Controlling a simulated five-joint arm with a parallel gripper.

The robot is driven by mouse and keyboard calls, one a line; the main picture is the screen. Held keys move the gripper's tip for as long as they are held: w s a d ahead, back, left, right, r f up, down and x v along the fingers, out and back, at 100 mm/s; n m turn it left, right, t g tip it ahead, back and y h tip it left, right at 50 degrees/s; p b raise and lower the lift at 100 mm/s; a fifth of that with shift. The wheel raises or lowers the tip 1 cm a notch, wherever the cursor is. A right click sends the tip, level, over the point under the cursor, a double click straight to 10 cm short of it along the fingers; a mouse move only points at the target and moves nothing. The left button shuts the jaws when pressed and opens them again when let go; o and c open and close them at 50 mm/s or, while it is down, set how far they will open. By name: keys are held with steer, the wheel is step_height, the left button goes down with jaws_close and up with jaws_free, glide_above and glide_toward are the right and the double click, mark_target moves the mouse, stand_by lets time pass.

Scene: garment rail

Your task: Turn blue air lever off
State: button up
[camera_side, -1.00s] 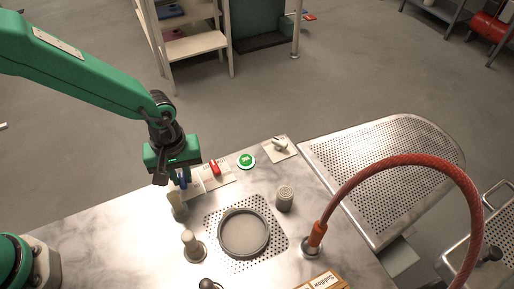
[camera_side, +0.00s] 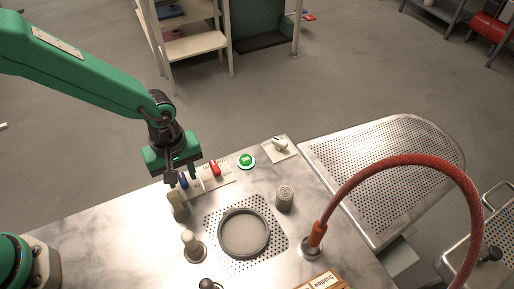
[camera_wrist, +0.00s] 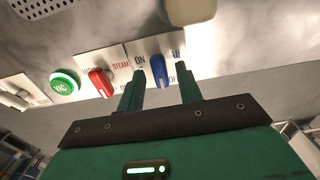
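The blue air lever (camera_side: 183,182) stands on a white label plate at the far edge of the metal work table. In the wrist view the blue lever (camera_wrist: 158,70) lies between my two fingertips, its handle pointing toward my gripper. "ON" shows left of it and a partly hidden "OFF" right of it. My gripper (camera_wrist: 159,90) is open, with a green finger on each side of the lever and visible gaps to it. In the side view my gripper (camera_side: 182,176) is right at the lever. I cannot tell the lever's setting for certain.
A red steam lever (camera_side: 215,168) is beside the blue one, then a green round button (camera_side: 246,161) and a light-coloured switch (camera_side: 280,144). A pale rounded post (camera_side: 177,206) stands close in front of the blue lever. A red hose (camera_side: 400,160) arches at the right.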

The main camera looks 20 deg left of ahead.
mark_target(182, 179)
steer(key=shift+r, duration=0.15)
steer(key=shift+r, duration=3.75)
steer(key=s+a+r+m+t, duration=0.2)
steer(key=a+r+m, duration=0.2)
steer(key=a+r, duration=0.7)
steer(key=s+a+r+m+t, duration=0.3)
steer(key=s+a+m, duration=0.2)
steer(key=s+a, duration=0.3)
steer(key=a, duration=0.3)
steer(key=shift+s+a+r+t, duration=0.15)
steer(key=shift+s+r+t, duration=0.15)
steer(key=shift+r, duration=0.1)
